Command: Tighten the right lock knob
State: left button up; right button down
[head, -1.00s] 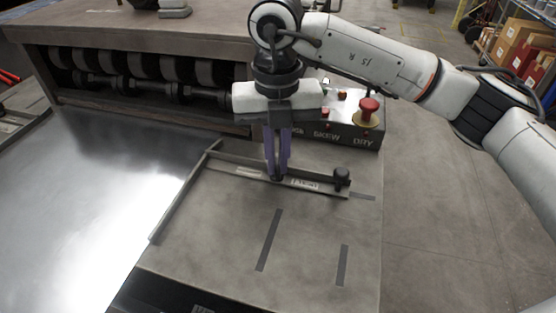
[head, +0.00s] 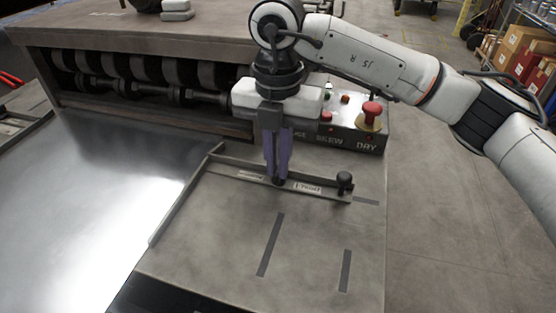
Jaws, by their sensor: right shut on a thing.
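A dark metal fence bar (head: 322,189) with white labels lies across the grey table plate, with a long side rail (head: 183,199) running from its left end toward the front. A black knob (head: 344,180) stands upright at the bar's right end, with nothing touching it. My right gripper (head: 279,181) points straight down at the middle of the bar, its purple fingers shut on a small dark knob that they mostly hide. My left gripper is not in view.
Behind the bar is a control box (head: 368,143) with a red mushroom button (head: 372,109). A roller machine (head: 150,78) stands at the back left. A shiny metal sheet (head: 95,190) lies at left. The plate in front of the bar is clear except for dark stripes (head: 270,245).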

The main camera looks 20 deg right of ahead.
jog(key=c, duration=1.9)
grip_release()
jog(key=shift+o, duration=0.2)
notch_tip(320, 180, up, 10)
jog(key=shift+r, duration=0.2)
